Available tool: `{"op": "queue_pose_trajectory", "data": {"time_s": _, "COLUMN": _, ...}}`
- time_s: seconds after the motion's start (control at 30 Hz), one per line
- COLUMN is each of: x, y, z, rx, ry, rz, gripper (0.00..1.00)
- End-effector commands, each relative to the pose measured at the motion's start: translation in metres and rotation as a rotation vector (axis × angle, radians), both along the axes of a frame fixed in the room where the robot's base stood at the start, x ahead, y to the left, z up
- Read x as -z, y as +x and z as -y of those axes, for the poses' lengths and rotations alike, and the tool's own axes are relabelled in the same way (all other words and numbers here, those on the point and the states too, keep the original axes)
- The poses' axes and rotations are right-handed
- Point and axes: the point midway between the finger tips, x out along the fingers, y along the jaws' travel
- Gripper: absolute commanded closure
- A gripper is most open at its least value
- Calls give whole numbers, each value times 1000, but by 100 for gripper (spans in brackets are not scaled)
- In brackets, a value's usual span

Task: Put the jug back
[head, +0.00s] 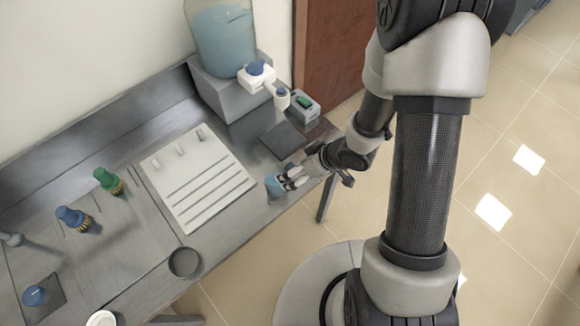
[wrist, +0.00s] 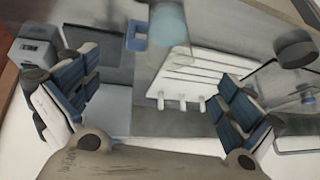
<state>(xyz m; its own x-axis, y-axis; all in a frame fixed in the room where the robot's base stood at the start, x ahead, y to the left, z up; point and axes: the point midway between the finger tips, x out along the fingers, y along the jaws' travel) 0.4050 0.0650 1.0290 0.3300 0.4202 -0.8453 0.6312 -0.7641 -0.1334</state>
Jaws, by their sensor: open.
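A small clear jug with blue in it (head: 275,186) stands near the right front edge of the grey bench in the head view, partly hidden by my gripper. In the wrist view the jug (wrist: 168,24) shows beyond the fingers, near the top middle, with a square blue handle (wrist: 137,28) on its left. My gripper (head: 287,180) is close beside the jug in the head view. In the wrist view my gripper (wrist: 155,75) has its fingers wide apart, with nothing between them. Whether a finger touches the jug, I cannot tell.
A white ribbed board (head: 205,190) lies left of the jug. A dark square mat (head: 285,139), a small device with a green display (head: 303,106) and a large water tank (head: 222,42) on a grey stand are behind. A dark round dish (head: 185,263) sits near the front edge.

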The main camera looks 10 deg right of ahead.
Motion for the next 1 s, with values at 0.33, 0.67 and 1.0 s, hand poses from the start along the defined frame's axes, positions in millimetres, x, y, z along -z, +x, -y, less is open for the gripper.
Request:
{"op": "queue_pose_trajectory", "data": {"time_s": 0.33, "x": -20, "y": 0, "z": 13, "rx": 14, "ry": -28, "rz": 15, "gripper": 0}}
{"op": "queue_pose_trajectory", "data": {"time_s": 0.67, "x": -149, "y": 28, "z": 100, "rx": 320, "ry": -356, "rz": 134, "gripper": 0}}
{"op": "queue_pose_trajectory", "data": {"time_s": 1.0, "x": -273, "y": -77, "z": 113, "rx": 659, "ry": -349, "rz": 42, "gripper": 0}}
